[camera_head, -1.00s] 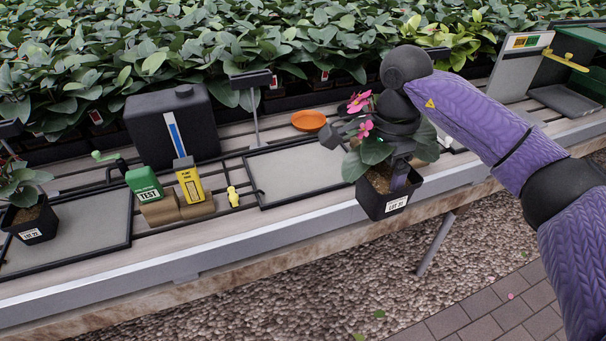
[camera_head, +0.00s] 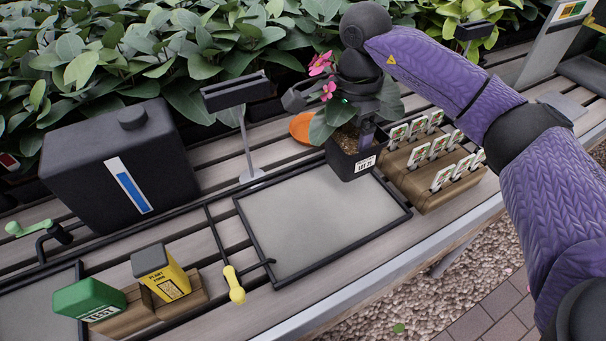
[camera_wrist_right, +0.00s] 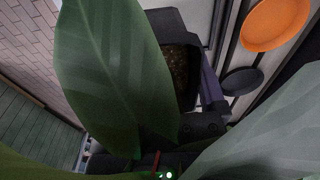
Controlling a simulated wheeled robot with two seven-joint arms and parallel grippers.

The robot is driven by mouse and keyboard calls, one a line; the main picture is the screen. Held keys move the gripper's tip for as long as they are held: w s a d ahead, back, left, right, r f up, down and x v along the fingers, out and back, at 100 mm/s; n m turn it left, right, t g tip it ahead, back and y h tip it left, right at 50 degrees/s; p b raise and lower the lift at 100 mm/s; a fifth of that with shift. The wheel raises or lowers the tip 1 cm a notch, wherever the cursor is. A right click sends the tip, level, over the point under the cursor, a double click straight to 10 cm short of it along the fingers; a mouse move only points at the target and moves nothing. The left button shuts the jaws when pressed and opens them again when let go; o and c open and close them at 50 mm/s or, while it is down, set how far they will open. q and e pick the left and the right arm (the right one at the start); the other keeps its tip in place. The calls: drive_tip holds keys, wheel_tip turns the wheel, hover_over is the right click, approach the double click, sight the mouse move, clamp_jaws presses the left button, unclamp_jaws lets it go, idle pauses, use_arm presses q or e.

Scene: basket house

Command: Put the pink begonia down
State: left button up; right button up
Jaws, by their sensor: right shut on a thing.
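The pink begonia (camera_head: 352,158) is in a square black pot with a white label, with pink flowers and broad green leaves. My right gripper (camera_head: 366,132) is shut on its pot at the rim. The pot shows over the back right corner of the grey black-rimmed tray (camera_head: 262,222); I cannot tell whether it touches. In the right wrist view, large leaves cover much of the picture, and the pot (camera_wrist_right: 181,62) with brown soil shows behind them. My left gripper is not in view.
A wooden rack of seed packets (camera_head: 432,165) stands right of the pot. An orange saucer (camera_head: 302,127) lies behind it. A black sign stand (camera_head: 237,95), black tank (camera_head: 115,160), yellow box (camera_head: 161,272) and green box (camera_head: 89,299) stand left. The grey tray's middle is clear.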

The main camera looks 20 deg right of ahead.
drive_tip(key=shift+w+f, duration=0.2)
drive_tip(key=shift+w, duration=0.15)
drive_tip(key=f+b, duration=0.2)
drive_tip(key=f, duration=0.3)
drive_tip(key=f+b, duration=0.2)
drive_tip(key=f, duration=0.2)
drive_tip(key=shift+s+f, duration=0.2)
drive_tip(key=shift+f, duration=0.2)
drive_tip(key=shift+r, duration=0.15)
drive_tip(key=o, duration=1.2)
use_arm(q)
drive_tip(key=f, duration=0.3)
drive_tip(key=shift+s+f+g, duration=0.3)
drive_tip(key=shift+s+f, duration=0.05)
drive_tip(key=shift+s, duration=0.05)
